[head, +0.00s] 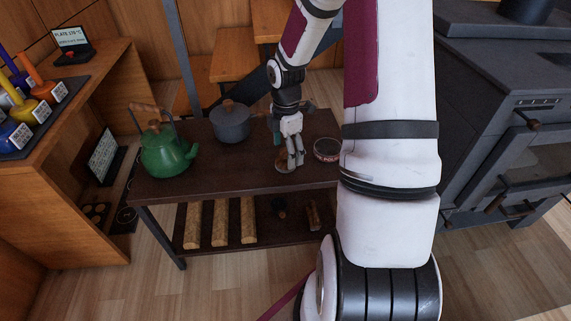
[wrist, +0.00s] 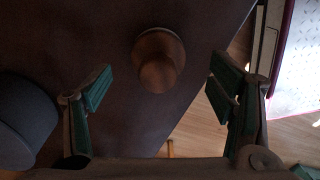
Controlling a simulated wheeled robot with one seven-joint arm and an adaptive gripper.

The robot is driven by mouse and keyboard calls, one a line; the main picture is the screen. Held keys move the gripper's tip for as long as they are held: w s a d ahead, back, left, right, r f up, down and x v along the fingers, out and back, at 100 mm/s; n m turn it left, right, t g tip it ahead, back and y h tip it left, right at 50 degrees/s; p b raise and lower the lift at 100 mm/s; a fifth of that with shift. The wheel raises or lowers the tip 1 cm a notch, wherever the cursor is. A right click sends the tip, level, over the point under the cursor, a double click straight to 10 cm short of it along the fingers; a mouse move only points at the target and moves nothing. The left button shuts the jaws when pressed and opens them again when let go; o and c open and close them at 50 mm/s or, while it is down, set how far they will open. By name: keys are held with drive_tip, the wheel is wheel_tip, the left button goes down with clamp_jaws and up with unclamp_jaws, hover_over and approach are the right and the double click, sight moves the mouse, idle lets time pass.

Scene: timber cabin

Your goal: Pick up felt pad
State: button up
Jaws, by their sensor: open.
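A round brown wooden piece (head: 283,161), which may be the felt pad's handle, sits on the dark table under my gripper (head: 291,158). In the wrist view it is a wooden knob (wrist: 158,60) with a thin pale rim at its far edge. I cannot make out any felt. My gripper (wrist: 159,84) is open, with its green-padded fingers apart to the left and right of the knob. The knob lies slightly beyond the fingertips in that picture, and nothing is between the pads. In the head view the fingers hide part of it.
The dark table (head: 180,188) also holds a green kettle (head: 166,152), a grey pot (head: 231,125) left of my gripper and a round tin (head: 327,150) to its right. Several logs (head: 220,223) lie on the lower shelf. A black stove (head: 500,120) stands at the right.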

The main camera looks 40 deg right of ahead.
sight(286, 151)
wheel_tip(286, 151, down, 3)
drive_tip(key=shift+f+b, duration=0.15)
drive_tip(key=shift+b, duration=0.6)
drive_tip(key=shift+c, duration=0.5)
drive_tip(key=c, duration=1.2)
drive_tip(key=shift+c, duration=0.3)
drive_tip(key=shift+r+p, duration=0.65)
drive_tip(key=shift+r, duration=0.3)
wheel_tip(286, 151, up, 2)
drive_tip(key=shift+p, duration=0.65)
drive_tip(key=s+a+p, duration=0.1)
drive_tip(key=s, duration=0.4)
drive_tip(key=s+a+p, duration=0.1)
drive_tip(key=s+a, duration=0.1)
drive_tip(key=s, duration=0.3)
drive_tip(key=s+a+r+p, duration=0.1)
drive_tip(key=s, duration=0.4)
drive_tip(key=shift+s+a+r+p, duration=0.1)
drive_tip(key=shift+s+a+p, duration=0.1)
drive_tip(key=shift+p, duration=0.15)
drive_tip(key=shift+c, duration=0.6)
